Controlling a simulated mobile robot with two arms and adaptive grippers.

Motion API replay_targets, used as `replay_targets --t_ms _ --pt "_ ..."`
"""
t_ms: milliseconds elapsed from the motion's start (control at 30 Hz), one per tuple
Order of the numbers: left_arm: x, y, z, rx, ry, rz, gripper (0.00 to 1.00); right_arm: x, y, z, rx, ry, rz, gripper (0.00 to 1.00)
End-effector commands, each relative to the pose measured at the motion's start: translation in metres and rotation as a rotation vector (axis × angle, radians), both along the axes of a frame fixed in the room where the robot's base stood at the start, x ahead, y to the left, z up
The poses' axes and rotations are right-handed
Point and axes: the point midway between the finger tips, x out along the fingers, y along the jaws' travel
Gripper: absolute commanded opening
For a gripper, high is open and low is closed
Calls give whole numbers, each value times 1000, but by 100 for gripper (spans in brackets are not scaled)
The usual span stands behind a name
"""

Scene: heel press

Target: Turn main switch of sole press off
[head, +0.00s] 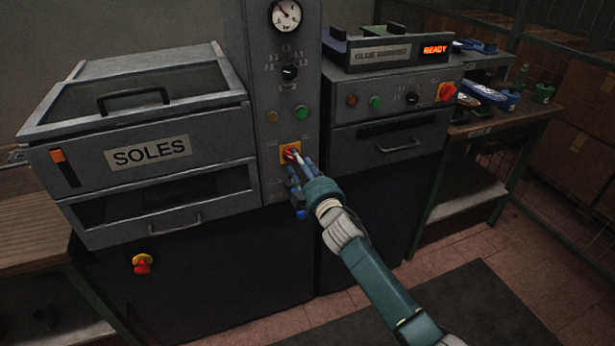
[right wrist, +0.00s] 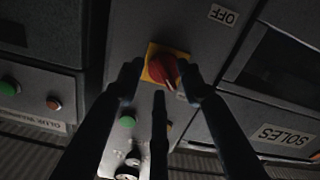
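The main switch is a red rotary knob on a yellow plate (head: 290,153), low on the grey control column of the sole press beside the SOLES drawer (head: 150,152). My right gripper (head: 297,170) is right at the switch and partly covers it. In the right wrist view the red knob (right wrist: 164,70) lies between the spread fingertips of my right gripper (right wrist: 160,78). Its fingers are apart; I cannot tell whether they touch the knob. An OFF label (right wrist: 224,16) shows on the panel near the switch. My left gripper is not in view.
Above the switch are a yellow button (head: 272,116), a green button (head: 301,112), a black selector (head: 289,72) and a gauge (head: 286,15). A glue machine (head: 381,55) with its own red switch (head: 446,91) stands right. A red emergency button (head: 142,264) sits lower left.

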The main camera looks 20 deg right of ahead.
Motion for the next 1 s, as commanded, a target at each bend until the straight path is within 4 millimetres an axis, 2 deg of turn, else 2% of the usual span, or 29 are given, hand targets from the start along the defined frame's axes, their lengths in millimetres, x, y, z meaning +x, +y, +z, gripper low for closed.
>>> replay_targets --t_ms 300,500,700,1000 --pt "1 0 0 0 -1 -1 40 -69 -2 -2 -2 3 1 36" --pt "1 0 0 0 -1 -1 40 -97 -3 -1 -1 2 1 36" --pt "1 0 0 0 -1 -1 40 -106 -3 0 -2 1 0 36" --pt "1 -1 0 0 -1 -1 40 -106 -3 0 -2 1 1 36"
